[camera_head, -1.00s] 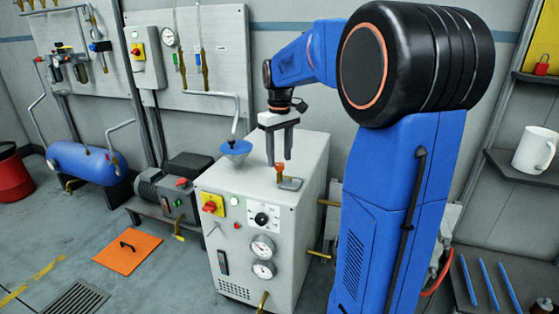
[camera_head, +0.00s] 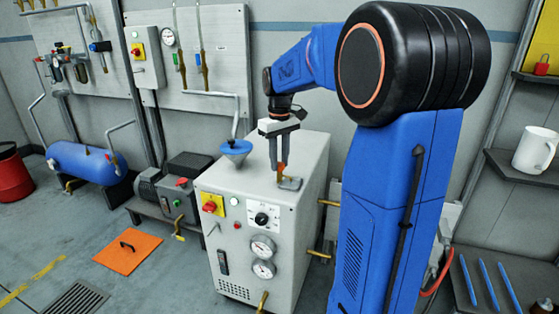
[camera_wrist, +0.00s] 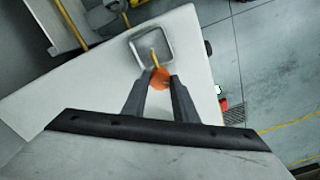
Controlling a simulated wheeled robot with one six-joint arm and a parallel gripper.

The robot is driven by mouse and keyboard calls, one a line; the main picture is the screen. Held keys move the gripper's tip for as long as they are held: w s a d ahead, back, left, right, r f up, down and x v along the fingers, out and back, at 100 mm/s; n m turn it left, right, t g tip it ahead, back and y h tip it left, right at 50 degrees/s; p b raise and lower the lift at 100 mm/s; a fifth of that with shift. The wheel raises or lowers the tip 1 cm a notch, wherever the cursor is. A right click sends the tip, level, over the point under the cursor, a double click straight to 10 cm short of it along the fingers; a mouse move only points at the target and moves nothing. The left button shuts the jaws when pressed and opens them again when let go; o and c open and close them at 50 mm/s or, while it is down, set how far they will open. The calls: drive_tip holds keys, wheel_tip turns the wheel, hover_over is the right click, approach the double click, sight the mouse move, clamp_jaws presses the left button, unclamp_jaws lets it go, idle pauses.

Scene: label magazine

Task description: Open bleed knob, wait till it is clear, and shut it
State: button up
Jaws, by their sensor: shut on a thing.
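The bleed knob (camera_head: 283,168) is a small orange knob on top of the grey cabinet (camera_head: 262,162), beside a small metal tray (camera_head: 289,183). My gripper (camera_head: 278,167) points down from above, and its fingers are shut on the knob. In the wrist view the orange knob (camera_wrist: 160,78) sits between the two fingertips (camera_wrist: 160,84). A thin yellow spout runs from it into the square tray (camera_wrist: 152,46). The fingers partly hide the knob in the head view. I cannot make out any fluid in the tray.
A blue funnel (camera_head: 236,148) with a bent pipe stands on the cabinet left of my gripper. The cabinet front has a red knob (camera_head: 209,207), a dial and gauges (camera_head: 263,247). A shelf with a white mug (camera_head: 535,150) is at the right.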

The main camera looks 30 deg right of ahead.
drive_tip(key=m, duration=0.3)
drive_tip(key=shift+m, duration=0.4)
drive_tip(key=m, duration=0.3)
drive_tip(key=shift+m, duration=0.3)
drive_tip(key=m, duration=0.3)
drive_tip(key=shift+m, duration=0.3)
drive_tip(key=m, duration=0.4)
drive_tip(key=shift+m, duration=0.3)
drive_tip(key=m, duration=0.3)
drive_tip(key=shift+m, duration=0.3)
drive_tip(key=m, duration=0.3)
drive_tip(key=shift+m, duration=0.4)
drive_tip(key=m, duration=0.6)
drive_tip(key=shift+m, duration=0.4)
